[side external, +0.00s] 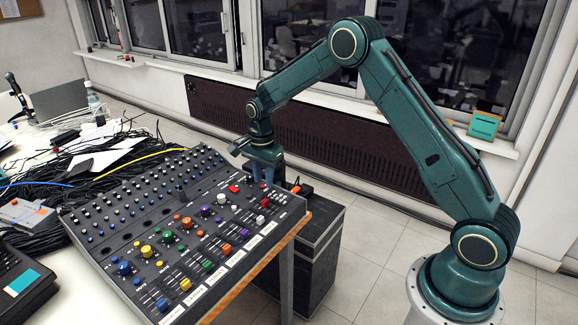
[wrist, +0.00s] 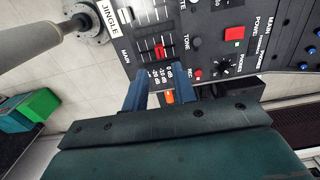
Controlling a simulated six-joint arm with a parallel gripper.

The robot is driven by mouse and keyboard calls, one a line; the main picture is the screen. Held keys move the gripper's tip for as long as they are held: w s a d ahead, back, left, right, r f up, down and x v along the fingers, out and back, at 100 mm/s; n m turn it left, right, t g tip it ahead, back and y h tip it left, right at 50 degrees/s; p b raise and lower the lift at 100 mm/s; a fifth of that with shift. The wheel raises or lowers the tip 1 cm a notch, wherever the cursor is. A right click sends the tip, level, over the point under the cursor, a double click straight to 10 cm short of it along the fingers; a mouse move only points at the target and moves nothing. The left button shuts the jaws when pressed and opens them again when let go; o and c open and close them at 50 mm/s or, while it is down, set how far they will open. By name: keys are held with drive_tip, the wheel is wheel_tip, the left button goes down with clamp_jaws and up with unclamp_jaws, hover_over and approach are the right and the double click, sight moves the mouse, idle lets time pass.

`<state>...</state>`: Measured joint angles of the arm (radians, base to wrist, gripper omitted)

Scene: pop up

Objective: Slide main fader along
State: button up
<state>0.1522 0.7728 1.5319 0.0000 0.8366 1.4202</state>
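The main fader (wrist: 160,51) has a red cap in a dark slot on the mixing console, beside the MAIN label in the wrist view. A red cap that looks like it shows in the side view (side external: 265,202), near the console's right edge. My gripper (wrist: 159,73) has two blue fingers with a clear gap between them. In the wrist view the fader cap lies just beyond the fingertips, in line with the gap and not between them. In the side view my gripper (side external: 264,177) points down over the console's far right corner. Contact with the console cannot be told.
The console (side external: 100,170) carries several knobs and faders. A red power button (wrist: 234,33) lies right of the fader in the wrist view. An orange plug (wrist: 169,97) shows between the fingers. Tangled cables (side external: 60,165) cover the table at left.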

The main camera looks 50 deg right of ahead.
sight(265, 200)
drive_tip(key=shift+f, duration=3.85)
drive_tip(key=shift+c, duration=0.2)
drive_tip(key=shift+r, duration=0.1)
clamp_jaws()
